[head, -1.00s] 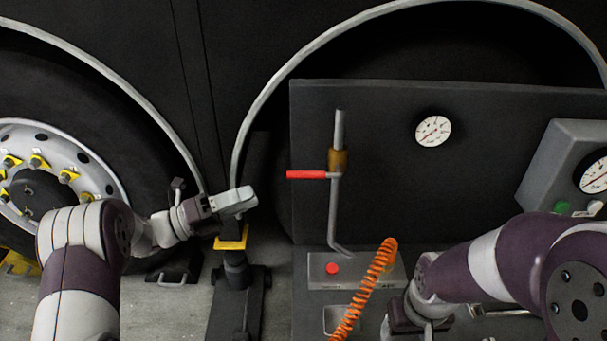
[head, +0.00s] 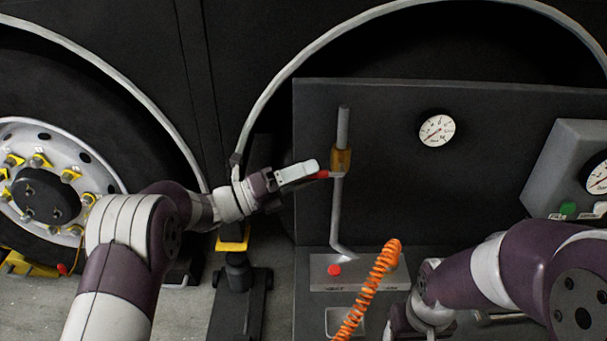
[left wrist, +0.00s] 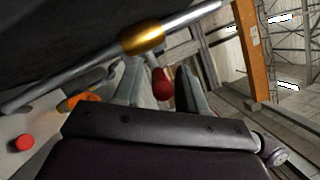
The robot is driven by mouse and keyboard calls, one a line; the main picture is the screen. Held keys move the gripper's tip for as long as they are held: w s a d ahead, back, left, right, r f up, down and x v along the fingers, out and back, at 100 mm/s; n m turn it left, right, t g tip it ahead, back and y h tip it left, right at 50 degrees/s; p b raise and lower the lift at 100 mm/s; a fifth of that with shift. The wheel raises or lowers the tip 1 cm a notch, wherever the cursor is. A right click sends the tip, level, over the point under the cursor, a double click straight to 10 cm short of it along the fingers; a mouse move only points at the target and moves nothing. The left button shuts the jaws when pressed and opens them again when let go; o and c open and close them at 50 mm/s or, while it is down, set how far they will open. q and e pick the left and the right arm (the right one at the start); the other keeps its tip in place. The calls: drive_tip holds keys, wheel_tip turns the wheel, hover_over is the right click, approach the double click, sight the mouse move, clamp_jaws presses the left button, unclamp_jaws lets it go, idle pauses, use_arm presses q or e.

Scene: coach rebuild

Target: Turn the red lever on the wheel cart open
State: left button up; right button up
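The red lever (head: 323,174) sticks out to the left from a brass valve (head: 341,160) on a grey upright pipe. It lies level, across the pipe. My left gripper (head: 306,170) is at the lever and hides most of its red grip. In the left wrist view the red grip (left wrist: 163,86) sits between the two spread fingers of my left gripper (left wrist: 161,90), with gaps visible beside it. The brass valve (left wrist: 142,38) is just beyond. My right gripper (head: 412,322) is low at the bottom of the head view, partly hidden, and its fingers cannot be made out.
The dark cart panel (head: 480,150) carries a round gauge (head: 437,130). A red button (head: 334,270) sits on a grey box below the pipe, beside an orange coiled hose (head: 370,288). A grey gauge box (head: 565,165) is at right. A wheel (head: 45,190) stands at left.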

use_arm(q)
clamp_jaws()
drive_tip(key=shift+r, duration=0.1)
